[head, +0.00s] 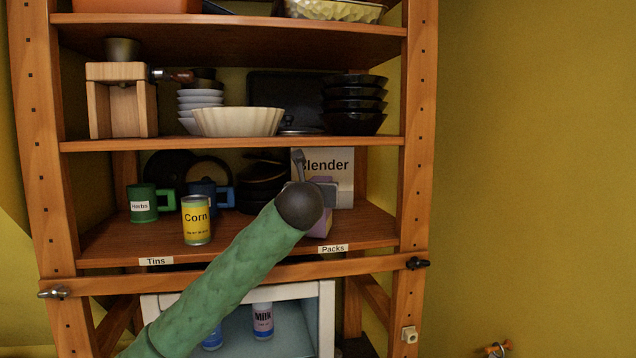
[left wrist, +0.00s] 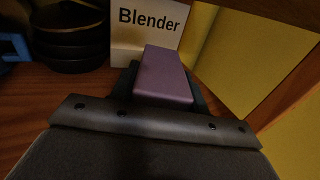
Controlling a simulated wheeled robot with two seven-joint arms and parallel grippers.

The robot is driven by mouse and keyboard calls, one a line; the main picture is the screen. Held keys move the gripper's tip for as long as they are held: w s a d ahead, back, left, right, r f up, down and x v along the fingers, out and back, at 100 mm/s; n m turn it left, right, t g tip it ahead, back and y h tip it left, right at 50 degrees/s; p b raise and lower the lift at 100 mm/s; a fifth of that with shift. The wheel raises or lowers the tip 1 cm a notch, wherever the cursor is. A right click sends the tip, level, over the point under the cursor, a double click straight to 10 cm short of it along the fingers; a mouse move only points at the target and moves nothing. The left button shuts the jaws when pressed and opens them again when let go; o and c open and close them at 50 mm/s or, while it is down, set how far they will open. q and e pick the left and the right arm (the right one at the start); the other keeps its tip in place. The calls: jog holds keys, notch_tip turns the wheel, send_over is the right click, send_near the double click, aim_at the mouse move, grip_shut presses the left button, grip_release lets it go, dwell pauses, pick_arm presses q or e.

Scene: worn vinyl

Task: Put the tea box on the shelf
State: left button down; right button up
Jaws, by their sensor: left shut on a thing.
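The tea box is a purple box (left wrist: 163,75), held between the fingers of my left gripper (left wrist: 165,88) in the left wrist view. In the head view my left gripper (head: 318,192) reaches into the shelf above the "Packs" label (head: 333,248), and its arm hides most of the purple box (head: 319,226). The shelf board (head: 270,238) is the one with the "Tins" and "Packs" labels. I cannot tell whether the box touches the board. My right gripper is in neither view.
A white Blender box (head: 343,165) stands behind the gripper. A yellow Corn tin (head: 196,220), a green Herbs mug (head: 143,204), a blue mug (head: 203,193) and dark stacked pans (head: 258,190) stand to the left. The right post (head: 414,150) bounds the shelf. Board right of the gripper looks clear.

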pick_arm(q)
jog(key=shift+f, duration=0.15)
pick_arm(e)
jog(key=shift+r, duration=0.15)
pick_arm(q)
jog(key=shift+f, duration=0.15)
jog(key=c, duration=0.7)
grip_release()
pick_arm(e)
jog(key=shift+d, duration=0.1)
pick_arm(q)
jog(key=s+b, duration=0.2)
jog(key=s, duration=0.2)
jog(key=s+a+b, duration=0.1)
jog(key=s+b, duration=0.1)
jog(key=s, duration=0.2)
jog(key=s+a+b, duration=0.1)
jog(key=s+b, duration=0.1)
jog(key=s, duration=0.2)
jog(key=shift+a, duration=0.15)
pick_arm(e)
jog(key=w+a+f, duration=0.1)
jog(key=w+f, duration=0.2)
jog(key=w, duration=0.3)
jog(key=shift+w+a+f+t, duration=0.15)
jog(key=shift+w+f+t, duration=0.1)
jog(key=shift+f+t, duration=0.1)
